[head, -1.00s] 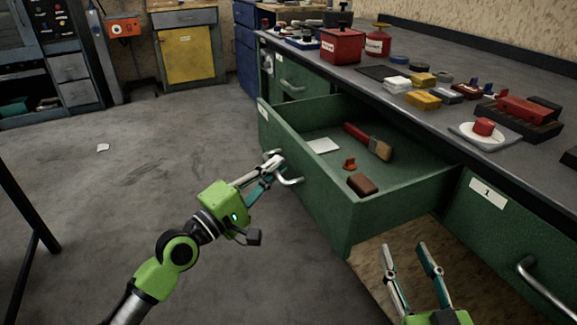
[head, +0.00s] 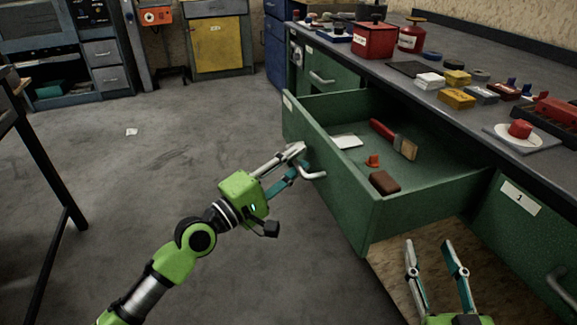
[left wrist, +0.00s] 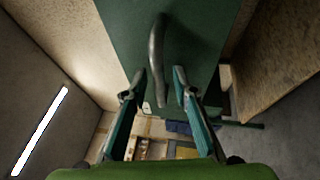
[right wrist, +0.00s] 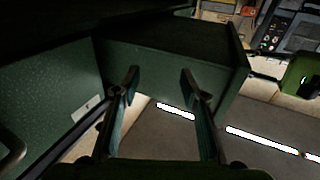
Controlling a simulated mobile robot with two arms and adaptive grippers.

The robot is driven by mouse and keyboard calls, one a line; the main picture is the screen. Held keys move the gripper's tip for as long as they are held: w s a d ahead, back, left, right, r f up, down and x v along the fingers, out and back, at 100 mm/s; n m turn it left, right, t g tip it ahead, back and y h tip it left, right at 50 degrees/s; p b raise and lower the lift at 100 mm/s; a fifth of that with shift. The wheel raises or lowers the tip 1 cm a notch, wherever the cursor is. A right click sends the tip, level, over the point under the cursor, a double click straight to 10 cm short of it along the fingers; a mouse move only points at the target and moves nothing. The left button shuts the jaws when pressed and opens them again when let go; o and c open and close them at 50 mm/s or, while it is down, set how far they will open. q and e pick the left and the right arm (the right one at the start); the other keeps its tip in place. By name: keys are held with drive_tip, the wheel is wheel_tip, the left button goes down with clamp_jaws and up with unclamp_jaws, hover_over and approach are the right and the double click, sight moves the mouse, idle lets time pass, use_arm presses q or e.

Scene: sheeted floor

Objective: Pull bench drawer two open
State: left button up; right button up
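The green bench drawer (head: 400,215) stands well out from the bench; a label on its front is too small to read. Its metal bar handle (head: 314,174) is on the outer face and also shows in the left wrist view (left wrist: 157,50). My left gripper (head: 298,160) is at the handle with its fingers apart. In the left wrist view the handle's lower end lies between the spread fingertips (left wrist: 157,82), with no clear grip. My right gripper (head: 433,246) is open and empty, below and beside the drawer's near side; its spread fingers also show in the right wrist view (right wrist: 160,78).
The drawer holds a brush (head: 404,146), a brown block (head: 384,182), a small orange piece and a white card. A closed drawer labelled 1 (head: 500,220) is to the right. Boxes and a red can (head: 412,36) stand on the benchtop. Open floor lies left.

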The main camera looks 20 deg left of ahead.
use_arm(q)
drive_tip(key=v, duration=1.2)
idle(0.6)
